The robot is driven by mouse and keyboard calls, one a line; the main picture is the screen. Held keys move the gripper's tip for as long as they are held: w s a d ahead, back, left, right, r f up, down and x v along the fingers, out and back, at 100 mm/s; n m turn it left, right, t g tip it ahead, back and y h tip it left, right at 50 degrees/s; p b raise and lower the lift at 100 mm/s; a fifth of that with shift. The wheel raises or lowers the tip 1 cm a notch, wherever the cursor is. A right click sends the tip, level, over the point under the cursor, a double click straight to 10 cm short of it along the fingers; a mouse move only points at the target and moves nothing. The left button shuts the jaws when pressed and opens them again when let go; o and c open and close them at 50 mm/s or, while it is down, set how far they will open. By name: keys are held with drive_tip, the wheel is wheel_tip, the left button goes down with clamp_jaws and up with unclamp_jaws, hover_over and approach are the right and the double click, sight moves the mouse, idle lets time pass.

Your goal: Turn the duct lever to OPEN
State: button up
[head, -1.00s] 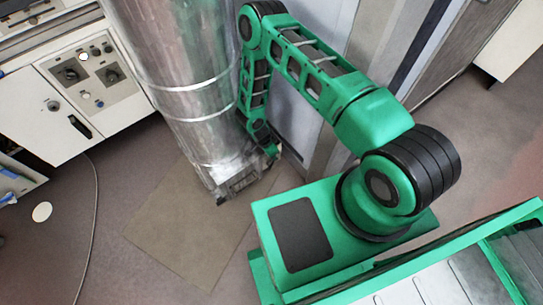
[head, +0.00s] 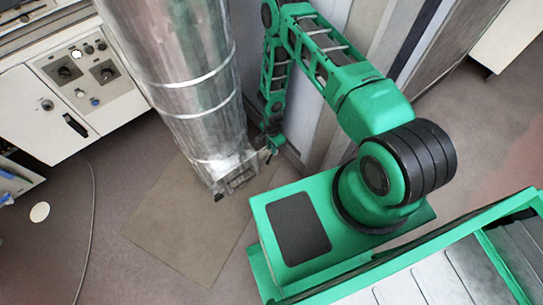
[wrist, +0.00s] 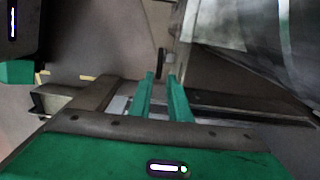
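The silver duct (head: 185,85) stands upright left of my arm in the head view, with a small metal box (head: 238,178) at its foot. My gripper (head: 271,150) points down just right of this box. In the wrist view my two green fingers (wrist: 161,76) are apart with a narrow gap between them. A small dark upright piece (wrist: 162,62), perhaps the duct lever's end, shows just beyond the fingertips, in line with the gap. I see no clear contact with it. The lever's setting and any OPEN marking cannot be read.
A white control cabinet (head: 65,130) with knobs stands at the left. Grey panels (head: 317,110) rise close behind my arm. A tan mat (head: 180,235) lies on the floor under the duct's foot. A cable (head: 91,220) runs along the floor at left.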

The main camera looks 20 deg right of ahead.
sight(272, 156)
wheel_tip(272, 156, down, 8)
drive_tip(key=shift+r, duration=0.1)
drive_tip(key=shift+c, duration=0.3)
clamp_jaws()
